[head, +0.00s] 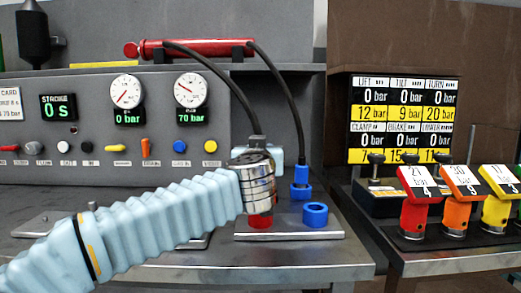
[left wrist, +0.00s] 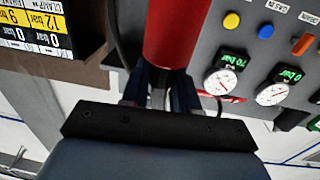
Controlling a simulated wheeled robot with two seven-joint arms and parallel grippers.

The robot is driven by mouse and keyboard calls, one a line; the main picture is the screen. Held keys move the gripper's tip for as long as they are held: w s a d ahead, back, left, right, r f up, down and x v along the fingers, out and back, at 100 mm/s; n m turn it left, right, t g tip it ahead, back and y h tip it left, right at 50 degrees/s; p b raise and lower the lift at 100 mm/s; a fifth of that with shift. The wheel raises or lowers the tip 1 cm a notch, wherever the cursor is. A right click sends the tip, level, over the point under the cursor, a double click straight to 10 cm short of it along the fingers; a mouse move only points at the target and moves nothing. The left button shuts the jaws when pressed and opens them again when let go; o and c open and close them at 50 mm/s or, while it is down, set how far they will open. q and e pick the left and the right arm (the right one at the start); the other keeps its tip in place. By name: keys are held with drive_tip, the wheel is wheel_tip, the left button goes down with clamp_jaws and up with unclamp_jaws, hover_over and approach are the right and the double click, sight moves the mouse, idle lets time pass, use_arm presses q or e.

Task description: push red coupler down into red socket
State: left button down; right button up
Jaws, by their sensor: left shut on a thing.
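The red socket (head: 260,221) stands on a metal plate, its lower part showing just under my left wrist in the head view. My left gripper (left wrist: 160,92) is shut on the red coupler (left wrist: 176,32), a red cylinder running out of the top of the left wrist view. In the head view my wrist hides the coupler and my fingers. A black hose comes down behind the wrist. I cannot tell how far the coupler sits in the socket. My right gripper is not in view.
The console with gauges (head: 125,91) rises behind. Coloured tagged blocks (head: 415,205) stand on the right bench. The plate's front edge (head: 290,237) is clear.

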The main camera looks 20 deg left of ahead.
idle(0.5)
use_arm(q)
drive_tip(key=shift+p, duration=0.55)
drive_tip(key=shift+f+b, duration=1.5)
drive_tip(key=shift+f, duration=1.05)
drive_tip(key=c, duration=0.8)
unclamp_jaws()
drive_tip(key=v, duration=1.4)
drive_tip(key=shift+a, duration=0.1)
